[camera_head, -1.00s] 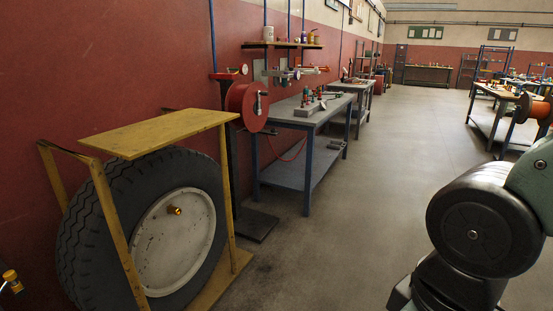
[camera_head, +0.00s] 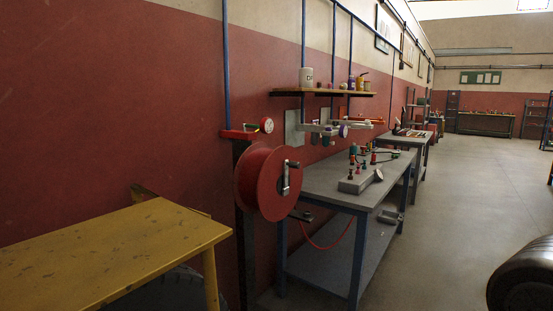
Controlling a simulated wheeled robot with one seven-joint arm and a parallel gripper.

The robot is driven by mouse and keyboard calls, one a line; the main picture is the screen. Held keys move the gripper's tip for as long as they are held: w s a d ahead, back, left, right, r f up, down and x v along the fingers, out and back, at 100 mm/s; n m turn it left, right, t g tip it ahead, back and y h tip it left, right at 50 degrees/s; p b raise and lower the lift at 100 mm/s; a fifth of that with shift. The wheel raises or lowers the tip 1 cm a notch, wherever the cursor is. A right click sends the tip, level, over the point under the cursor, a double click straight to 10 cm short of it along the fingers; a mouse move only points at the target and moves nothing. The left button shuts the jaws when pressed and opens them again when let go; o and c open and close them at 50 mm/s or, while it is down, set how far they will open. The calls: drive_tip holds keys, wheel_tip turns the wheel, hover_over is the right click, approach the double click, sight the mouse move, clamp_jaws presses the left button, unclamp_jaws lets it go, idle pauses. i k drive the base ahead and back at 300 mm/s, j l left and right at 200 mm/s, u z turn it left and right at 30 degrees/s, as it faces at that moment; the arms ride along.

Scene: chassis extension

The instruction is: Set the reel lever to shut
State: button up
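A red hose reel (camera_head: 255,185) stands beside the wall on a dark post, left of the workbench. A small grey metal handle (camera_head: 286,178) shows upright on the reel's right face. A dark fitting (camera_head: 301,215) sticks out at the reel's lower right. I cannot tell which of these is the reel lever, or how it is set. A thin red hose (camera_head: 335,238) hangs below the bench top. My gripper is not in view.
A yellow frame top (camera_head: 110,255) over a tyre (camera_head: 175,291) fills the lower left. A grey workbench (camera_head: 335,187) with small fittings stands right of the reel. A shelf (camera_head: 320,93) hangs above. The floor (camera_head: 440,225) is open to the right.

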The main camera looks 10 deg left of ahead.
sight(244, 126)
drive_tip(key=i+l+u, duration=0.15)
drive_tip(key=i+u, duration=0.25)
drive_tip(key=i, duration=0.15)
drive_tip(key=i+l+u, duration=0.35)
drive_tip(key=i, duration=0.25)
drive_tip(key=i+l+u, duration=0.4)
drive_tip(key=i, duration=0.1)
